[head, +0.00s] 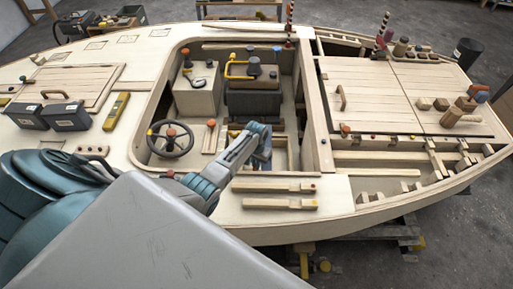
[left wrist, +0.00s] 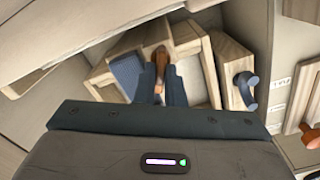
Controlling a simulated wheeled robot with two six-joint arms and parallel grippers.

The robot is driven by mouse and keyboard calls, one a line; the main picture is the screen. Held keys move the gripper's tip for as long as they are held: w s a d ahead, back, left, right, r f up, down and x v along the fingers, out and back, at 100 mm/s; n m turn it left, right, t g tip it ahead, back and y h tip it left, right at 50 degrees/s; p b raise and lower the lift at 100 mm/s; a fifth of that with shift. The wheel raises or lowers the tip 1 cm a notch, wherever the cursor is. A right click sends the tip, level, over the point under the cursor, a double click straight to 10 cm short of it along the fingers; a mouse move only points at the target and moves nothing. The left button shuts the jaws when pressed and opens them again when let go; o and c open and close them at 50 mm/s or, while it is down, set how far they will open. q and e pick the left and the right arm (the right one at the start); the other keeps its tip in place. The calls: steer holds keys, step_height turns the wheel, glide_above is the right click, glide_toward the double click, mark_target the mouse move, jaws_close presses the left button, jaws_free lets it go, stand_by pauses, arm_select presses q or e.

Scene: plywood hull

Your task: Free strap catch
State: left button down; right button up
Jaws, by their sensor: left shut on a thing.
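My left arm reaches from the left over the hull's side deck into the open cockpit. My left gripper (head: 262,152) is low in the cockpit, beside the wooden framing. In the left wrist view its two dark fingers (left wrist: 161,90) point into a small wooden frame (left wrist: 104,77). They are shut on a brown wooden piece (left wrist: 161,60), which looks like the strap catch. Its lower part is hidden between the fingers. A blue pad (left wrist: 126,72) lies left of the fingers inside the frame. My right gripper is not in view.
A blue hook-like handle (left wrist: 244,88) on a wooden block stands right of the fingers. The steering wheel (head: 170,140) and a console (head: 198,95) are in the cockpit. Two dark boxes (head: 48,115) and a yellow device (head: 117,110) lie on the left deck.

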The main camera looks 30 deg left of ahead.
arm_select(q)
steer(key=n+p, duration=0.1)
steer(key=n, duration=0.4)
steer(key=shift+a+p, duration=0.15)
steer(key=shift+p, duration=0.15)
stand_by(0.4)
steer(key=c, duration=1.5)
jaws_free()
steer(key=shift+r, duration=0.15)
step_height(320, 180, up, 11)
steer(key=shift+f, duration=0.2)
steer(key=shift+n, duration=0.3)
